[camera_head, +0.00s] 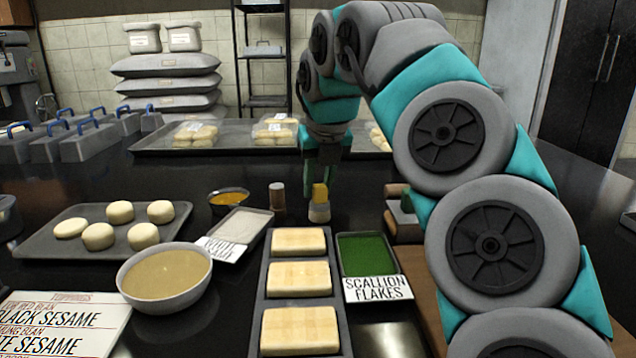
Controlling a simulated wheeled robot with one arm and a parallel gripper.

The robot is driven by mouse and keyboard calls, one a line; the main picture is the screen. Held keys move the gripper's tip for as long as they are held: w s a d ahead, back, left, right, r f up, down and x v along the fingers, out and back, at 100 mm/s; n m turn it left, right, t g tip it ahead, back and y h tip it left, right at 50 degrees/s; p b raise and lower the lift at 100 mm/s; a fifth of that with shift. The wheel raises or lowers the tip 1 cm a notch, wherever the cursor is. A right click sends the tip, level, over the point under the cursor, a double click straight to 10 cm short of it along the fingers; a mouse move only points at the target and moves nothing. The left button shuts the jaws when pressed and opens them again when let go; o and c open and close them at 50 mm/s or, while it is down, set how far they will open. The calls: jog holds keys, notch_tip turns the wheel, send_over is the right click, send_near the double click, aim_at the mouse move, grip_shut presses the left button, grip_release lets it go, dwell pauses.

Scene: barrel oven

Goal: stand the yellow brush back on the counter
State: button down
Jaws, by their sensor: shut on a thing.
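The yellow brush (320,194) is upright, with its yellow handle at the top and a pale bristle end (319,212) pointing down. It is just behind the tray of dough blocks. My gripper (320,186) reaches down from above and is shut on the brush's upper part, which the fingers partly hide. The bristle end is at or very near the dark counter (370,190); I cannot tell whether it touches.
A brown shaker (277,196) and an orange bowl (229,200) stand left of the brush. The dough-block tray (254,300) and the scallion flakes tray (368,256) lie in front. A wooden-handled tool (397,190) is to the right. Packed buns on a long tray (152,141) are behind.

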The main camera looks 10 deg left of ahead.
jog(key=shift+f, duration=0.35)
dwell(0.4)
jog(key=c, duration=0.6)
grip_release()
jog(key=shift+o, duration=0.2)
jog(key=shift+r, duration=0.1)
